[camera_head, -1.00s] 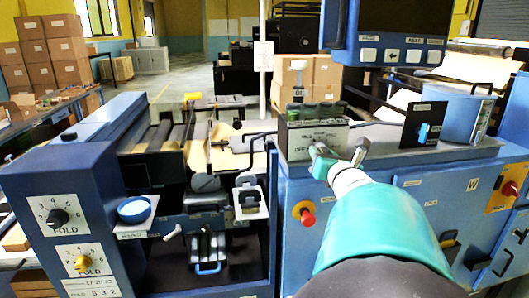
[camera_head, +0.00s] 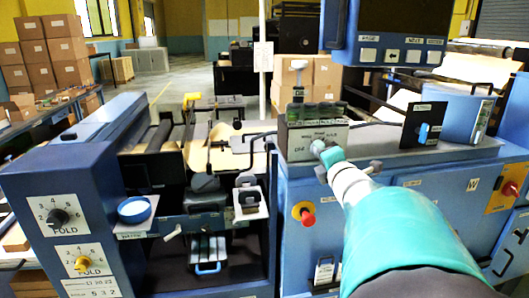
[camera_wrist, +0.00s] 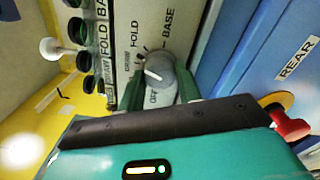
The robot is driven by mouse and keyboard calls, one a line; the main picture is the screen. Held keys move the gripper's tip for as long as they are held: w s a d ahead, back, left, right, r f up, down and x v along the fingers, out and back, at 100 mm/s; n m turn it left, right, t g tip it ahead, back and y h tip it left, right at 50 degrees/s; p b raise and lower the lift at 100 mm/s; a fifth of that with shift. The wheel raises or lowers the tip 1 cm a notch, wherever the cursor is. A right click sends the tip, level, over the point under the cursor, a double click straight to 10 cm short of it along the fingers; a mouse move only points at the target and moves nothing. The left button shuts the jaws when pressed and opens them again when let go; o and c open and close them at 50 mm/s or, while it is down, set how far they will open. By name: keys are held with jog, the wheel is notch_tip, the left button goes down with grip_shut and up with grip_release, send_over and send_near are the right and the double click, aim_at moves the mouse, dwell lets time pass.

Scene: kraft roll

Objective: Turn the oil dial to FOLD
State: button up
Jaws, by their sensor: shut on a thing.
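The oil dial (camera_wrist: 160,70) is a grey round knob on a pale panel. In the wrist view the labels FOLD and BASE and others ring it. A short white mark on the knob points toward the left, between FOLD and the OFF-like lower label; its exact setting is unclear. My gripper (camera_wrist: 162,90) is shut on the dial, with one green finger on each side. In the head view my gripper (camera_head: 322,150) is at the front of the dial's panel (camera_head: 302,138) and hides the knob.
A monitor (camera_head: 385,35) hangs above the arm.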

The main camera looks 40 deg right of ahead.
jog(key=shift+w+r+m, duration=0.1)
jog(key=shift+m, duration=0.95)
jog(key=shift+w+r+m, duration=0.1)
jog(key=shift+m, duration=0.95)
jog(key=o, duration=0.9)
jog(key=shift+a, duration=0.1)
jog(key=shift+o, duration=0.5)
jog(key=shift+w+d+f, duration=0.15)
jog(key=shift+w+d, duration=0.05)
jog(key=shift+s+a+f, duration=0.1)
jog(key=shift+s, duration=0.15)
jog(key=shift+s+f, duration=0.1)
jog(key=shift+s, duration=0.1)
